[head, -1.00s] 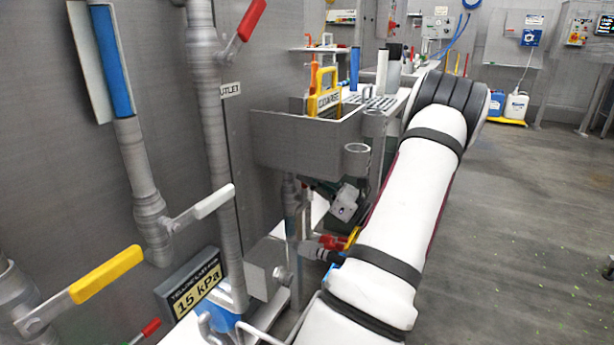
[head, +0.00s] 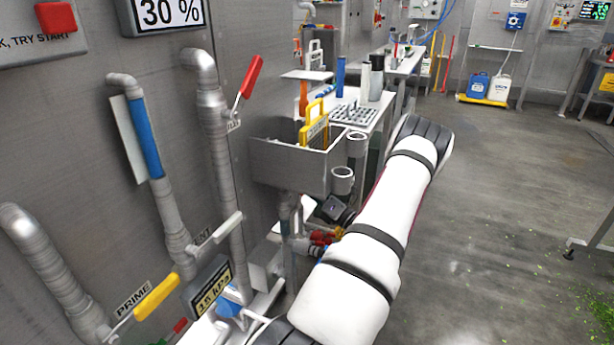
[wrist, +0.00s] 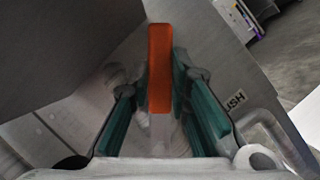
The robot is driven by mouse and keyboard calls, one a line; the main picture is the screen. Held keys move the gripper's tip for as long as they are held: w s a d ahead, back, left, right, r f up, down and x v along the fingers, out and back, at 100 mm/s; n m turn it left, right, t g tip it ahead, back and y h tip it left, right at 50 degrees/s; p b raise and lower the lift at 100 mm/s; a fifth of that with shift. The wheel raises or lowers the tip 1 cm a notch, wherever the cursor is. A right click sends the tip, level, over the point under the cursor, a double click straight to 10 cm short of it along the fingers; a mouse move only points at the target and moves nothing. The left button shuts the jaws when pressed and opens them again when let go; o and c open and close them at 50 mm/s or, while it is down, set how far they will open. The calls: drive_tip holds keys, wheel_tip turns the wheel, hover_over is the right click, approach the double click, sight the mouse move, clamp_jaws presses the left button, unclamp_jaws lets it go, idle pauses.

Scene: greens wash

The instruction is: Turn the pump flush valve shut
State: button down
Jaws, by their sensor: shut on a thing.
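The flush valve's handle is an orange-red bar (wrist: 160,60) in the middle of the wrist view. It stands between the teal finger pads of my gripper (wrist: 158,98), which is shut on it. A partly covered label ending in "USH" (wrist: 233,103) is on the grey surface to the right. The valve body below the handle is mostly hidden by the gripper.
Pipes with a red lever (head: 251,76), a white lever (head: 214,236) and a yellow PRIME lever (head: 157,296) line the left wall.

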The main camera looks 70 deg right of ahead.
drive_tip(key=shift+s+d+f+m+g+h+p, duration=0.15)
drive_tip(key=shift+d+f+m+g+p, duration=0.2)
drive_tip(key=shift+f+m+g+p, duration=0.8)
drive_tip(key=shift+w+d+f+m+g+h+p, duration=0.1)
drive_tip(key=shift+d+f+m+p, duration=0.35)
drive_tip(key=shift+m+p, duration=1.35)
drive_tip(key=shift+s+d+f+m+g+h+p, duration=0.25)
drive_tip(key=shift+f+m+g+p, duration=0.55)
drive_tip(key=shift+m, duration=1.45)
drive_tip(key=shift+w+f, duration=0.15)
drive_tip(key=shift+f, duration=0.1)
drive_tip(key=c, duration=1.5)
unclamp_jaws()
drive_tip(key=v, duration=1.2)
drive_tip(key=shift+d, duration=0.15)
drive_tip(key=shift+r, duration=0.1)
